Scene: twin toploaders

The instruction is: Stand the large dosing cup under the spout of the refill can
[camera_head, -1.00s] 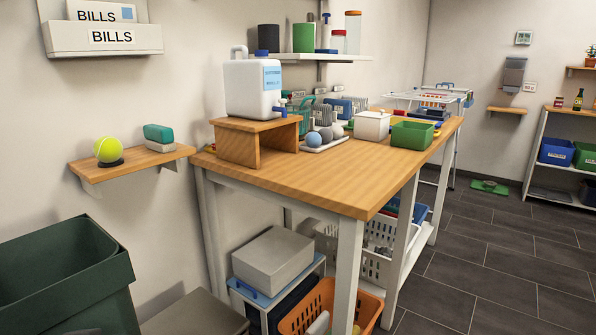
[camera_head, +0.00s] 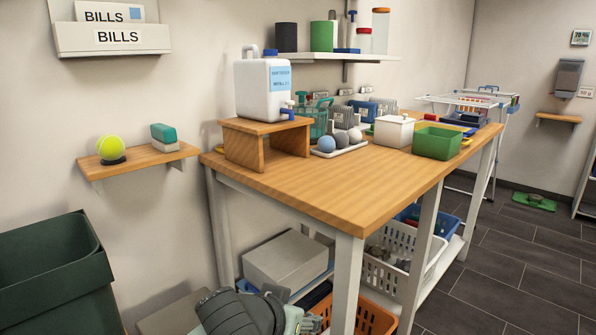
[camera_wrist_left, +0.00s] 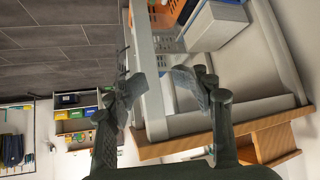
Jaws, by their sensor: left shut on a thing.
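The refill can (camera_head: 262,92) is a white jug with a blue label, standing on a small wooden riser (camera_head: 238,143) on the workbench. Its blue spout (camera_head: 288,113) points right, past the riser's edge. In the left wrist view, my left gripper (camera_wrist_left: 168,88) has its dark fingers apart around a faint, see-through thing. It may be the large dosing cup, but its outline is hard to make out. Part of my arm shows low in the head view, in front of and below the bench. I see no dosing cup under the spout. My right gripper is not in view.
On the workbench (camera_head: 345,195), a white tray (camera_head: 345,150) of balls stands right of the riser. A white box (camera_head: 394,132) and a green bin (camera_head: 437,142) stand farther right. The bench's front is bare. A dark green bin (camera_head: 50,280) is at lower left.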

